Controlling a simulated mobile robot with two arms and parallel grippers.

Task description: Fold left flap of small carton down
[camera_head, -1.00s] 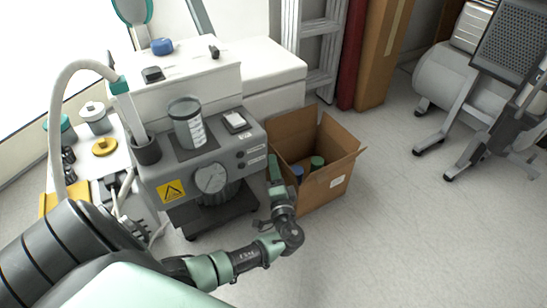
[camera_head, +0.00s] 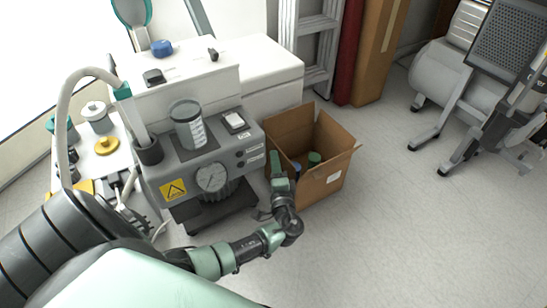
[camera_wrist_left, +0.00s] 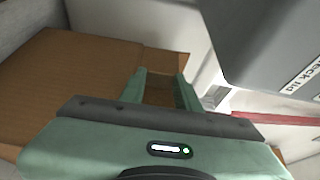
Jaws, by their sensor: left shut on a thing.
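The small brown carton (camera_head: 325,187) stands open on the floor to the right of the grey compressor unit. Its back flap stands up and its right flap leans outward. A green-topped container (camera_head: 314,158) and a blue one (camera_head: 297,167) are inside. My left gripper (camera_head: 276,162) is at the carton's left side, upright beside the opening. In the left wrist view my left gripper (camera_wrist_left: 160,82) has brown cardboard between its fingers, and it is shut on the left flap (camera_wrist_left: 160,94). Most of that flap is hidden by the gripper. My right gripper is not in view.
The grey compressor unit (camera_head: 205,160) with its gauge stands close on the left of the carton. A ladder (camera_head: 318,50), a red roll and a tall cardboard box (camera_head: 380,55) stand behind. Floor to the right and in front is clear.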

